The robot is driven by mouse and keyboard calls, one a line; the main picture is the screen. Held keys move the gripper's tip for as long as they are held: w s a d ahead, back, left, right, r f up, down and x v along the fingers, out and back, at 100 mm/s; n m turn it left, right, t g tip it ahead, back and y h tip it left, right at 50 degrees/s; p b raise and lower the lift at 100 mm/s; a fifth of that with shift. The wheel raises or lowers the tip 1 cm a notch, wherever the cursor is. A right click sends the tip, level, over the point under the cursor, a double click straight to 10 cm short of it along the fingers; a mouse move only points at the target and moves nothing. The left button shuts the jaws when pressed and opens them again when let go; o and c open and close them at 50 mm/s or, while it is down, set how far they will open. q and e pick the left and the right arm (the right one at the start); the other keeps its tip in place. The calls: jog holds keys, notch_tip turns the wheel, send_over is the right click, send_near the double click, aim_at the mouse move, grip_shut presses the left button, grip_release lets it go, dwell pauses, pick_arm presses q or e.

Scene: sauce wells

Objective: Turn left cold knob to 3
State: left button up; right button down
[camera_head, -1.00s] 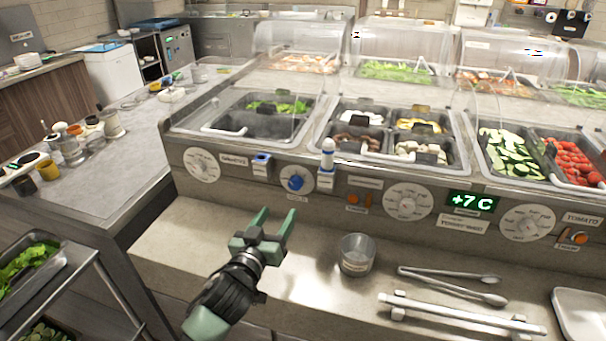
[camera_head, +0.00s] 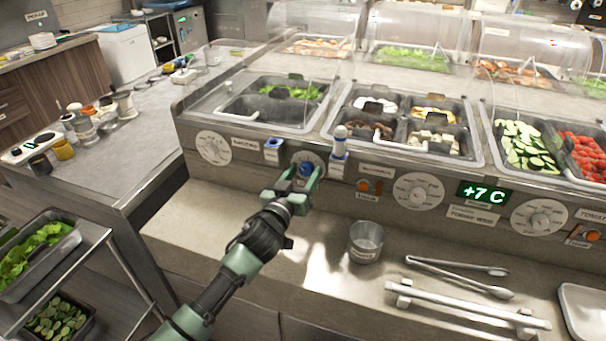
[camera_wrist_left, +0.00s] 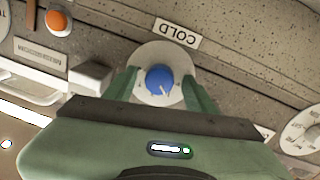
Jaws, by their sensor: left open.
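The cold knob is a blue knob (camera_head: 305,169) on a round pale dial on the counter's front panel. In the left wrist view the blue knob (camera_wrist_left: 159,79) sits beside a label reading COLD, which appears upside down, and a pale pointer line shows on its face. My left gripper (camera_head: 303,172) is at the knob, its green fingers open on either side of it. In the left wrist view the left gripper's fingers (camera_wrist_left: 160,88) flank the knob with small gaps visible. The dial's numbers are too small to read. My right gripper is in neither view.
A white-topped bottle (camera_head: 339,143) and a blue-topped holder (camera_head: 272,150) flank the knob above. Another dial (camera_head: 213,148) is to the left. A green display (camera_head: 483,193) reads +7 C.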

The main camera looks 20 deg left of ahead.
pick_arm(q)
jog(key=c, duration=1.1)
grip_shut()
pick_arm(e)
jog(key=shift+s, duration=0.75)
pick_arm(q)
jog(key=shift+m, duration=0.3)
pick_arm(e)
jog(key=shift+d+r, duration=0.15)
pick_arm(q)
jog(key=shift+r+m+p, duration=0.1)
jog(key=shift+m+p, duration=0.5)
jog(key=shift+m, duration=0.4)
jog(key=m+p, duration=0.1)
jog(key=m, duration=0.4)
jog(key=shift+p, duration=0.35)
jog(key=m, duration=0.2)
jog(key=m+p, duration=0.1)
jog(key=m, duration=0.2)
jog(key=shift+g+y, duration=0.3)
jog(key=m, duration=0.4)
jog(key=shift+p, duration=0.35)
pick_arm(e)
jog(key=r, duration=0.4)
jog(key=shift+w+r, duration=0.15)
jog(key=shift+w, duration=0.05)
pick_arm(q)
jog(key=shift+m, duration=0.4)
